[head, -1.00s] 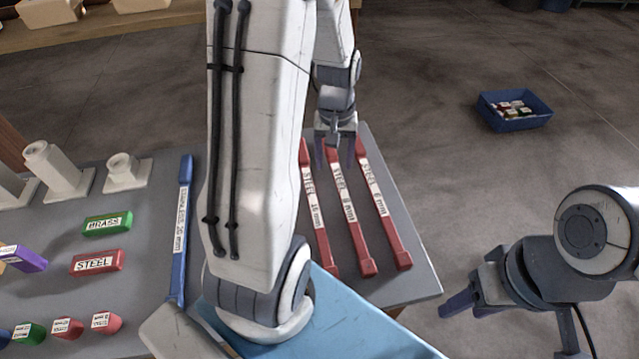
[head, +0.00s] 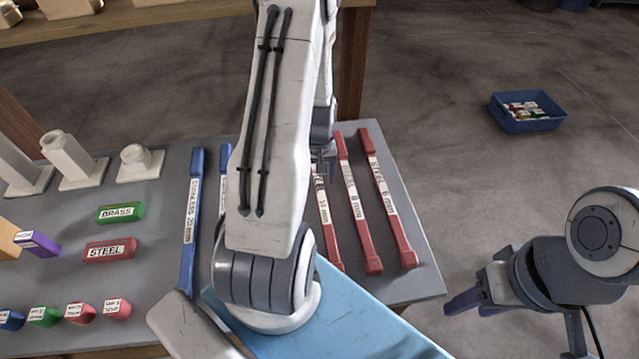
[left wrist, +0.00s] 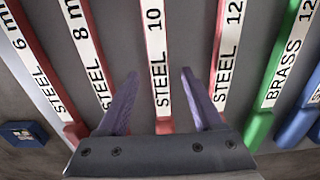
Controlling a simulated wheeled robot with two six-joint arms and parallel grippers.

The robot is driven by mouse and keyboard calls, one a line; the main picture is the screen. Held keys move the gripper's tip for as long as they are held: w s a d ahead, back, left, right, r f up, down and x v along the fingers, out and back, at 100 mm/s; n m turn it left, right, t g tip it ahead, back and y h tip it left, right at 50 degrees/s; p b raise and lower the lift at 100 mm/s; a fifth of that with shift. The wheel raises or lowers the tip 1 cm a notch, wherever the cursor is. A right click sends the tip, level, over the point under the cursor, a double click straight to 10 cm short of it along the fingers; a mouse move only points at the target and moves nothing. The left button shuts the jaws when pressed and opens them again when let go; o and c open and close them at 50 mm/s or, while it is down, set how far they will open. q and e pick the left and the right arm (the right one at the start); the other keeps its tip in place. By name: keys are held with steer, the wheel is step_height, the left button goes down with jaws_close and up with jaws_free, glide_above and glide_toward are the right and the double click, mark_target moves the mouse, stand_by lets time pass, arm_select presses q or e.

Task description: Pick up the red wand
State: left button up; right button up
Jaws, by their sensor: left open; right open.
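Red wands lie side by side on the grey table, labelled STEEL: the 6 mm one (head: 390,205) furthest right, the 8 mm one (head: 361,215) beside it, and the 10 mm one (head: 329,235), partly hidden by my left arm. My left gripper (left wrist: 160,74) is open and empty, its purple fingers either side of the STEEL 10 wand (left wrist: 152,28) in the left wrist view; its height above the table is unclear. A STEEL 12 red wand (left wrist: 232,35) lies just right of the fingers there. My right gripper (head: 462,302) is open and empty, right of the table.
A green BRASS wand (left wrist: 285,75) lies beside the STEEL 12 one. A blue wand (head: 190,225), a green BRASS block (head: 121,213) and a red STEEL block (head: 110,250) are further left. A blue bin (head: 527,125) stands on the floor at right.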

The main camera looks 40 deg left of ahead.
arm_select(q)
steer(key=shift+f, duration=0.75)
jaws_close()
steer(key=shift+r, duration=0.1)
